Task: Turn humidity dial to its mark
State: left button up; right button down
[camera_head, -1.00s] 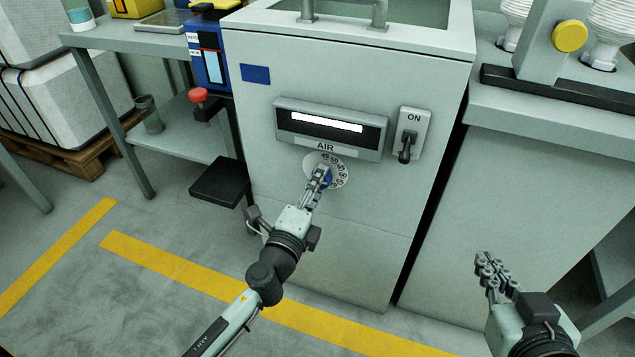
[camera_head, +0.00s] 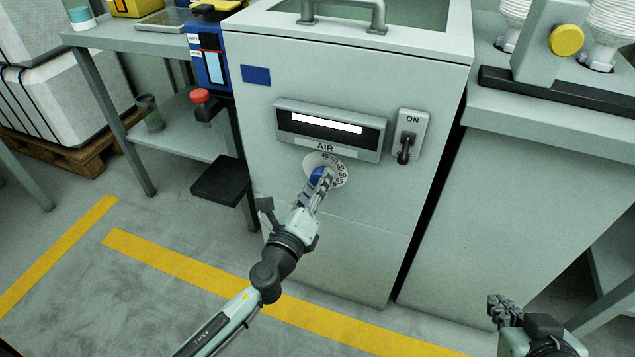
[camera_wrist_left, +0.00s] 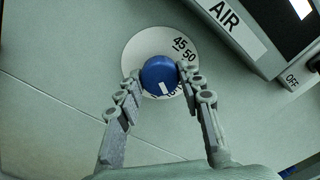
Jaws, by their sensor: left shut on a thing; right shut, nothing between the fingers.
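The dial is a blue knob (camera_head: 318,174) on a round white plate (camera_head: 338,166) with numbers, under a label reading AIR (camera_head: 326,147) on the cabinet front. In the left wrist view the blue knob (camera_wrist_left: 159,73) shows a white line on its lower part; 45 and 50 are readable at the plate's upper right, and other numbers are partly hidden. My left gripper (camera_head: 322,182) is shut on the knob, one finger on each side. A separate target mark cannot be made out. My right gripper (camera_head: 499,308) is shut and empty, low at the right, away from the cabinet.
Above the dial is a dark display with a lit white bar (camera_head: 327,123). An ON switch (camera_head: 407,137) sits to its right. A grey bench (camera_head: 560,150) stands right of the cabinet (camera_head: 350,240).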

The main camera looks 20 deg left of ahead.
dwell(0.3)
pick_arm(q)
jog(key=o, duration=1.2)
jog(key=shift+c, duration=0.2)
jog(key=s, duration=1.2)
jog(key=shift+a, duration=0.2)
